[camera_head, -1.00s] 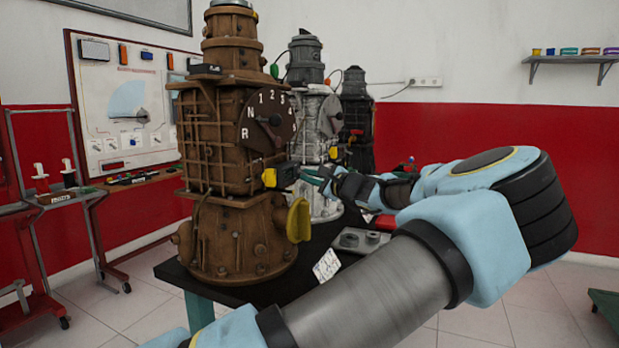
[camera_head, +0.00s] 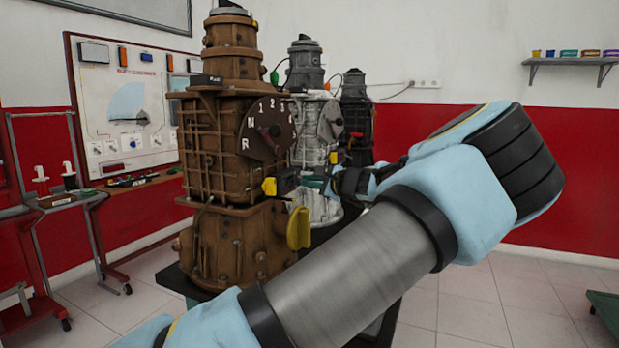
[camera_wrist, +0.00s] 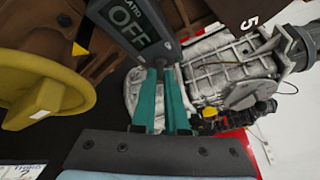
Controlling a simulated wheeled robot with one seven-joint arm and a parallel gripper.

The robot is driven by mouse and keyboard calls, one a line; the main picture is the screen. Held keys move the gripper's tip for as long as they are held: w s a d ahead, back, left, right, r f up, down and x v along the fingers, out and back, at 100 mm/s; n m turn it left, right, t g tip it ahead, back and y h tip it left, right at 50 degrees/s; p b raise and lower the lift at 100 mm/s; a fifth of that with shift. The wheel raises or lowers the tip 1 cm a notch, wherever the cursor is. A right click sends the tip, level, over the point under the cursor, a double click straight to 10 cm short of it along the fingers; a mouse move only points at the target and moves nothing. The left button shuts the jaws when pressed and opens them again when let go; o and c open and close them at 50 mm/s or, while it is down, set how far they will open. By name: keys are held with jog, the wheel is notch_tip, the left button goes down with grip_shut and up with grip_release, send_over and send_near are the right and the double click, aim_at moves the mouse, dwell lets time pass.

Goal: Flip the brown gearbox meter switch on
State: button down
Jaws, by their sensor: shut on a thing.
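The brown gearbox (camera_head: 222,145) stands upright on a dark table, with a round gear dial (camera_head: 267,128) on its face. Its meter switch (camera_head: 287,181) is a dark grey box on the right side, beside a yellow part (camera_head: 269,187). In the wrist view the switch box (camera_wrist: 132,25) shows the word OFF. My gripper (camera_head: 314,181) is at the right end of the switch. In the wrist view its teal fingers (camera_wrist: 161,75) are close together and shut at the box's lower edge. The exact grip point is partly hidden.
A yellow lever (camera_head: 298,228) hangs below the switch, close to my gripper; it also shows large in the wrist view (camera_wrist: 70,95). A pale grey gearbox (camera_head: 318,150) and a dark one (camera_head: 357,118) stand behind. A wheeled cart stands at left.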

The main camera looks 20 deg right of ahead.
jog(key=r+n+g+h+p, duration=0.1)
jog(key=g+p, duration=0.1)
jog(key=p, duration=0.1)
jog(key=r+g+h+p, duration=0.1)
jog(key=g+p, duration=0.1)
jog(key=p, duration=0.2)
jog(key=shift+w+a+r+n+h, duration=0.15)
jog(key=shift+a+n+h, duration=0.05)
jog(key=shift+n+h, duration=0.2)
jog(key=shift+g, duration=0.3)
jog(key=c, duration=0.9)
grip_release()
jog(key=shift+c, duration=0.2)
jog(key=b+v, duration=0.2)
jog(key=v, duration=0.8)
jog(key=shift+s+r, duration=0.15)
jog(key=shift+s, duration=0.2)
